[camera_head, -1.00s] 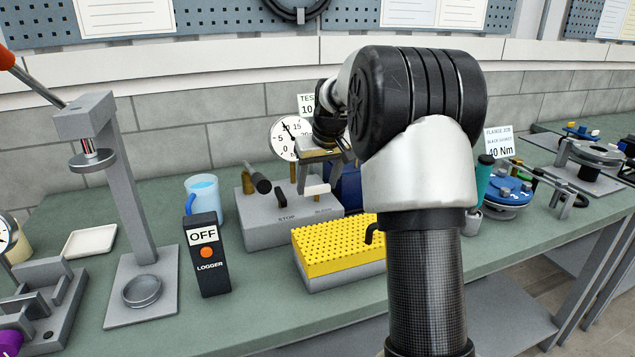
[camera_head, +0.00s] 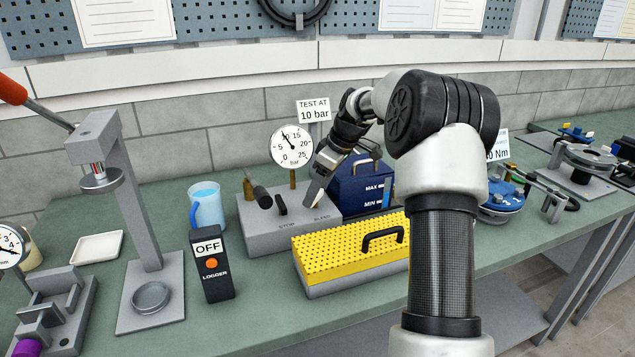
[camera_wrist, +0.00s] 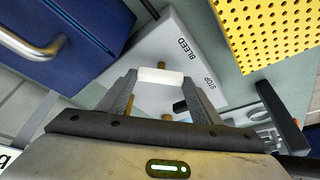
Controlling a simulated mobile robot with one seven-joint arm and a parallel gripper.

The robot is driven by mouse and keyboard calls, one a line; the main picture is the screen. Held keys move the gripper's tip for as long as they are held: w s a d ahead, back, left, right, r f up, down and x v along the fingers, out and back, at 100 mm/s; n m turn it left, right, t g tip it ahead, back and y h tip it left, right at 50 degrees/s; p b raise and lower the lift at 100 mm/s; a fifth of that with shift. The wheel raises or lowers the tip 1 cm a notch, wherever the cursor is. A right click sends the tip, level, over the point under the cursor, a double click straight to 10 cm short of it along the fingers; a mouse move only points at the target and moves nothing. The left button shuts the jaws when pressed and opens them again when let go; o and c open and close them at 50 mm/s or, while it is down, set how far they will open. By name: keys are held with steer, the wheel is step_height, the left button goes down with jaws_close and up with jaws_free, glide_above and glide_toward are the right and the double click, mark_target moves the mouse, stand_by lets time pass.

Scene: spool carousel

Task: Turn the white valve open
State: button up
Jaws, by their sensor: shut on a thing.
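The grey valve block (camera_head: 262,240) stands mid-bench, marked STOP and BLEED. In the wrist view the white valve handle (camera_wrist: 160,76) lies between my fingertips on the BLEED side of the block (camera_wrist: 172,42). My gripper (camera_wrist: 161,78) is shut on it, a finger at each end. In the head view my gripper (camera_head: 316,192) reaches down to the block's right end and hides the white handle. A small black handle (camera_head: 281,205) sits at STOP. The round gauge (camera_head: 291,146) above the block has its needle pointing up and left.
The yellow perforated cover (camera_head: 335,252) with a black handle lies in front. A dark blue tank (camera_head: 366,190) stands close behind right. The OFF logger (camera_head: 211,264), a blue mug (camera_head: 206,206) and a grey press stand (camera_head: 140,205) are left. A larger black lever (camera_head: 262,196) rises from the block.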

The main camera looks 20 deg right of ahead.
steer(key=n+p, duration=0.2)
steer(key=n+g+y+p, duration=0.1)
steer(key=n+p, duration=0.1)
steer(key=shift+w+d+r+n+g, duration=0.1)
steer(key=shift+d+r+n+g, duration=0.1)
steer(key=shift+n+g, duration=0.1)
steer(key=n+g+p, duration=0.1)
steer(key=n+p, duration=0.3)
steer(key=shift+w+f+n+g+p, duration=0.2)
steer(key=shift+n+g+p, duration=0.1)
steer(key=shift+g, duration=0.1)
steer(key=shift+s, duration=0.1)
steer(key=o, duration=1.1)
steer(key=shift+c, duration=0.2)
steer(key=shift+a+r, duration=0.1)
steer(key=shift+r, duration=0.05)
